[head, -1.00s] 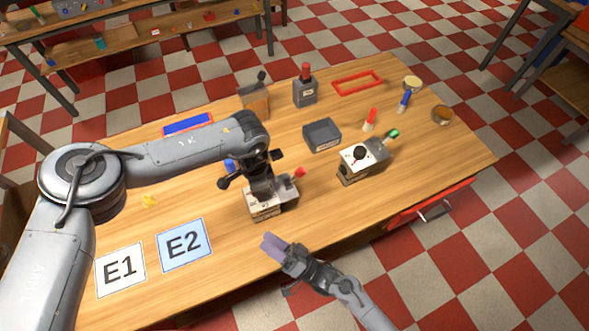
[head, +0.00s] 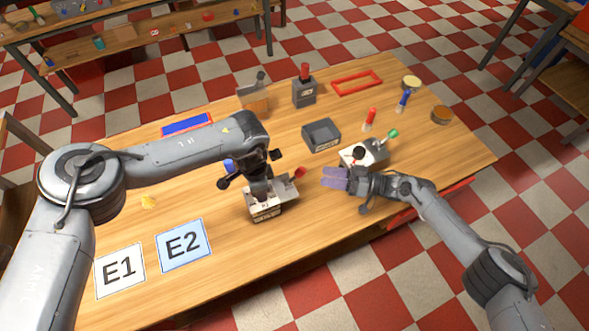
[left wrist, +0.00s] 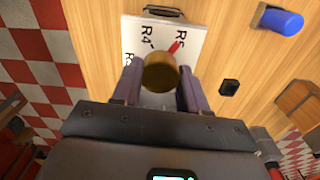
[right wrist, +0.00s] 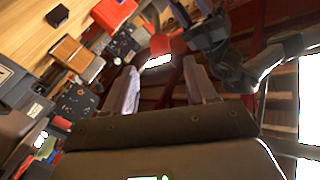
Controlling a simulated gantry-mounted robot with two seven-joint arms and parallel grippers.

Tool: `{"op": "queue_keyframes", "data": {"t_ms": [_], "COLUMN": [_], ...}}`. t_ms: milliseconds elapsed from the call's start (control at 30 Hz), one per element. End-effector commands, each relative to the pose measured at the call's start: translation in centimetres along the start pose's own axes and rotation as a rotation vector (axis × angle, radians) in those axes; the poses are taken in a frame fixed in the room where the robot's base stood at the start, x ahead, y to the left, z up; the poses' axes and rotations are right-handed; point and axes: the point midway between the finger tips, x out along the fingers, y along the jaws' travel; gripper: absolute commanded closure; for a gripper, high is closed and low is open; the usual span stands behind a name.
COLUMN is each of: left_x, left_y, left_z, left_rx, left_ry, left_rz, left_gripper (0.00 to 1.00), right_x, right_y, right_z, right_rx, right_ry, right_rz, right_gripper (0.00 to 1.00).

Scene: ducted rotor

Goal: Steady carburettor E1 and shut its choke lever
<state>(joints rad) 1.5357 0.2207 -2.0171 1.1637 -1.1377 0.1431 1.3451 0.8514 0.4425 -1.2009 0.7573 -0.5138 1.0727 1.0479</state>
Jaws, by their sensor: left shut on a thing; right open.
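A pale, boxy carburettor (head: 266,212) stands near the middle of the table, with a red-tipped lever (head: 300,172) sticking up to the right. I cannot read E1 on it. My left gripper (head: 261,188) is over it from above, shut on its round brass top (left wrist: 160,73). My right gripper (head: 327,178) is open and empty, just right of the red lever tip. In the right wrist view a red tip (right wrist: 160,44) shows beyond and between the fingers.
A second carburettor (head: 350,174) with a green-tipped lever (head: 392,134) stands close behind my right gripper. Cards E1 (head: 120,270) and E2 (head: 185,244) lie at the front left. Red (head: 370,117) and blue (head: 404,99) upright items stand at the back right.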

Motion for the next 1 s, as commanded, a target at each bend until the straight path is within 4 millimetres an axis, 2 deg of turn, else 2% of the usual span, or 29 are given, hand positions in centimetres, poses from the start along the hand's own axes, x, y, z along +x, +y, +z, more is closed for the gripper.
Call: {"op": "queue_keyframes", "data": {"t_ms": [400,600,800,1000], "left_x": [-0.1,-0.1,-0.1,-0.1], "left_y": [0.0,0.0,0.0,0.0], "left_z": [0.0,0.0,0.0,0.0], "left_rx": [0.0,0.0,0.0,0.0], "left_ry": [0.001,0.001,0.001,0.001], "left_rz": [-0.001,-0.001,-0.001,-0.001], "left_gripper": [0.99,0.99,0.99,0.99], "right_x": [6.8,9.5,10.9,11.2], "right_y": [-0.1,-0.1,-0.1,-0.1], "right_z": [0.0,0.0,0.0,0.0], "right_rx": [0.0,0.0,0.001,0.001], "right_ry": [0.001,0.0,0.001,0.001], "right_rz": [-0.003,-0.002,-0.001,-0.001], "right_gripper": [0.44,0.44,0.44,0.44]}}
